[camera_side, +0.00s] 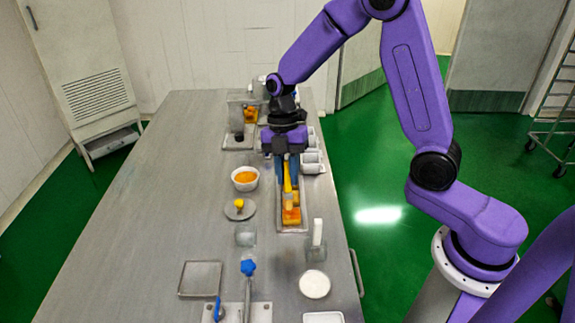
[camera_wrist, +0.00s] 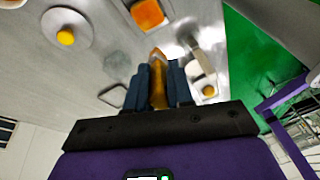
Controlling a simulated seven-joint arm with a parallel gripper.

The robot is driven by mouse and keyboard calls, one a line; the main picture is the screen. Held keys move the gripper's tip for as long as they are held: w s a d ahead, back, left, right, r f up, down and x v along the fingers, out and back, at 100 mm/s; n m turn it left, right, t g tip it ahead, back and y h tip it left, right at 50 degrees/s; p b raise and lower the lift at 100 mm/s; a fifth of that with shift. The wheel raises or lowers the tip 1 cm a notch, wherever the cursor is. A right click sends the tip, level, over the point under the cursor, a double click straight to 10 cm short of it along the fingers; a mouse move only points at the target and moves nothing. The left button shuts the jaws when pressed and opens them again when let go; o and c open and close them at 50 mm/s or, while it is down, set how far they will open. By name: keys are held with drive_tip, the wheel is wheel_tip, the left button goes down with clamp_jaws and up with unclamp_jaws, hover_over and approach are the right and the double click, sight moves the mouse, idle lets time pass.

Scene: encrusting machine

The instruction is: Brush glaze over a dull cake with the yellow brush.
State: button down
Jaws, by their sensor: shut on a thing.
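My gripper (camera_side: 288,168) is shut on the yellow brush (camera_side: 288,185), which points down over the tray (camera_side: 304,228). In the wrist view the brush (camera_wrist: 158,84) stands between the dark blue fingers. An orange cake (camera_side: 291,216) lies at the near end of the narrow tray, close below the brush. I cannot tell whether the bristles touch it. A white bowl (camera_side: 245,187) of orange glaze (camera_side: 245,177) stands left of my gripper. Other parts of the tray are hidden behind the gripper. An orange, squarish thing (camera_wrist: 148,13) shows at the top of the wrist view.
A round grey plate with a yellow ball (camera_side: 239,203) lies near the bowl. White cups (camera_side: 313,168) stand right of the gripper. A clear container (camera_side: 245,235), an upright white block (camera_side: 317,234) and a white disc (camera_side: 314,284) are nearer. The table's left side is clear.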

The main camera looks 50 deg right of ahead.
drive_tip(key=shift+f, duration=2)
drive_tip(key=shift+w+d+f, duration=0.3)
drive_tip(key=shift+w+f, duration=0.05)
drive_tip(key=shift+f, duration=0.15)
drive_tip(key=shift+s+a+f, duration=0.1)
drive_tip(key=shift+s+a, duration=0.1)
drive_tip(key=shift+s, duration=0.05)
drive_tip(key=shift+s+a, duration=0.1)
drive_tip(key=shift+a, duration=0.05)
drive_tip(key=shift+r, duration=4.05)
